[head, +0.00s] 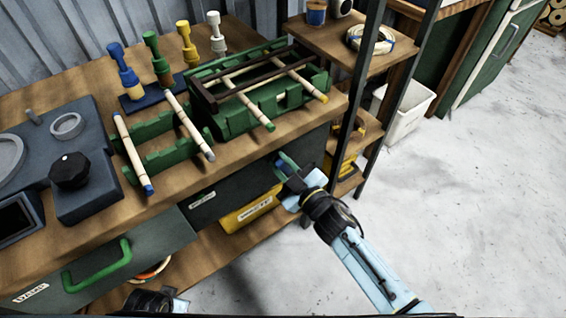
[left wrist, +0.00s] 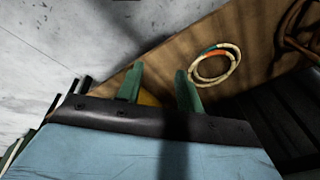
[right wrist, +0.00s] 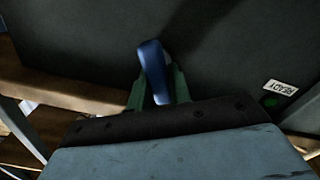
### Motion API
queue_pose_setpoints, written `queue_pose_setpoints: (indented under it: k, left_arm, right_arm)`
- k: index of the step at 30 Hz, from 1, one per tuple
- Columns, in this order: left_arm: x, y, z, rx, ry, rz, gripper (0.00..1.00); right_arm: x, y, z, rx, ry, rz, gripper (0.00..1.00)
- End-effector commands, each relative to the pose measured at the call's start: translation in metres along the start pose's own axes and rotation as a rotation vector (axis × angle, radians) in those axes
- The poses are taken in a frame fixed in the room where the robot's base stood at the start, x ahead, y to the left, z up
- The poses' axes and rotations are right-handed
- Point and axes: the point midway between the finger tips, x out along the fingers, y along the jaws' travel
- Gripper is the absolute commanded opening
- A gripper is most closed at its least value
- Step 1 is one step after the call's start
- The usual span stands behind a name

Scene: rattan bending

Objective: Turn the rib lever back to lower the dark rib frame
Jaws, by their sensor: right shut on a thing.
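The dark rib frame (head: 208,97) is at the top of the green slotted jig (head: 232,122) on the bench. Two pale rods with green and yellow ends cross the jig. I cannot tell the frame's exact height. The blue rib lever (right wrist: 153,70) stands out from the dark front panel in the right wrist view. My right gripper (head: 285,165) is shut on this lever at the bench front; its green fingers show in the right wrist view (right wrist: 155,88). My left gripper (left wrist: 158,88) is open and empty, low by the lower shelf.
A green rack (head: 180,160) holds two rods left of the jig. Several coloured pegs stand behind. An open drawer with a green handle (head: 97,266) juts out at the front left. A rattan ring (left wrist: 215,64) lies on the lower shelf. A dark shelf post (head: 372,75) stands right of the jig.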

Motion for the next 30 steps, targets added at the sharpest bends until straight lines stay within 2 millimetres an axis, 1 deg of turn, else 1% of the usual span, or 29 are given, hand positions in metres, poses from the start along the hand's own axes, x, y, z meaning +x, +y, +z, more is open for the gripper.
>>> queue_pose_setpoints:
  k: [7,12,17,21,30]
  left_arm:
    - [-0.001,-0.001,-0.003,0.000,0.003,-0.001,0.36]
    - [-0.007,0.000,-0.013,0.001,0.021,-0.001,0.36]
    - [-0.012,0.002,-0.018,0.001,0.022,0.001,0.36]
    - [-0.022,0.011,-0.019,-0.004,0.022,0.016,0.36]
    - [-0.038,0.017,-0.032,-0.006,0.039,0.025,0.36]
  right_arm:
    - [0.000,-0.003,0.002,-0.234,-0.002,0.000,0.00]
    - [0.000,-0.005,0.002,-0.396,-0.002,-0.001,0.00]
    - [-0.001,-0.006,0.003,-0.548,-0.002,-0.001,0.00]
    - [-0.001,-0.008,0.004,-0.677,-0.002,-0.001,0.00]
    - [-0.001,-0.009,0.006,-0.909,-0.002,-0.002,0.00]
